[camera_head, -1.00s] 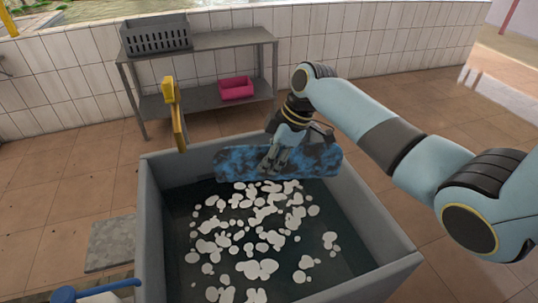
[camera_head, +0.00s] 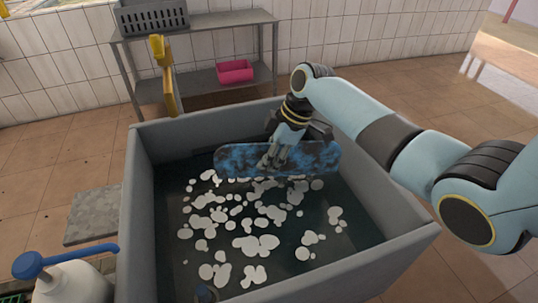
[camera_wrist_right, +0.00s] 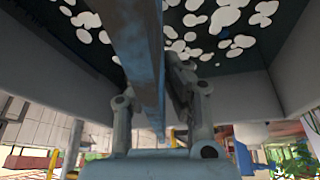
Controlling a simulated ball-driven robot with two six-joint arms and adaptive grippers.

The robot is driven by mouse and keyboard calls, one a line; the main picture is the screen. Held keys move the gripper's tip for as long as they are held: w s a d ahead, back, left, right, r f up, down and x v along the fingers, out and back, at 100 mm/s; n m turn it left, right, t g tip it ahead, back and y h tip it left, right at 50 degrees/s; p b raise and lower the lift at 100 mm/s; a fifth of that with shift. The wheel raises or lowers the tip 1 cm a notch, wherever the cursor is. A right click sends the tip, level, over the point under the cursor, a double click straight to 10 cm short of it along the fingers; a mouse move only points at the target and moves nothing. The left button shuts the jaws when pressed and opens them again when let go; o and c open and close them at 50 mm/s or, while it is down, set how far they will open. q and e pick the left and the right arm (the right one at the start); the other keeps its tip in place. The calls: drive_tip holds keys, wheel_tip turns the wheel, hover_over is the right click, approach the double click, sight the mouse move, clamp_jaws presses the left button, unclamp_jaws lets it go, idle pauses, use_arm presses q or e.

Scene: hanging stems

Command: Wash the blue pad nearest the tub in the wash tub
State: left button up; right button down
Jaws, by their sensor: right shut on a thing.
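A mottled blue and dark pad (camera_head: 235,160) hangs lengthwise across the far part of the grey wash tub (camera_head: 395,245). My right gripper (camera_head: 270,163) is shut on the pad, one finger showing on its near face. In the right wrist view the pad (camera_wrist_right: 148,60) is seen edge-on between the two fingers of the right gripper (camera_wrist_right: 158,95). The tub holds dark water with many white foam patches (camera_head: 255,243). The pad's lower edge is at or just above the water; I cannot tell if it touches. My left gripper is out of view.
A yellow upright piece (camera_head: 166,80) stands by the tub's far left corner. A grey shelf (camera_head: 200,40) behind carries a grey crate (camera_head: 152,18) and a pink bin (camera_head: 235,70). A white bottle with a blue pump (camera_head: 72,280) is at the lower left. A grey slab (camera_head: 93,215) lies left.

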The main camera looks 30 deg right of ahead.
wheel_tip(320, 180, down, 14)
drive_tip(key=b, duration=0.9)
drive_tip(key=shift+r, duration=0.15)
drive_tip(key=shift+s+d+p, duration=0.2)
drive_tip(key=shift+d+p, duration=0.05)
drive_tip(key=shift+d, duration=0.65)
drive_tip(key=shift+s+d+p, duration=0.2)
drive_tip(key=shift+s+d, duration=0.05)
drive_tip(key=shift+d, duration=0.65)
drive_tip(key=shift+s+d+p, duration=0.2)
drive_tip(key=shift+d+p, duration=0.05)
drive_tip(key=shift+d, duration=0.65)
idle(0.7)
wheel_tip(320, 180, up, 35)
drive_tip(key=p, duration=1.9)
drive_tip(key=shift+r, duration=0.2)
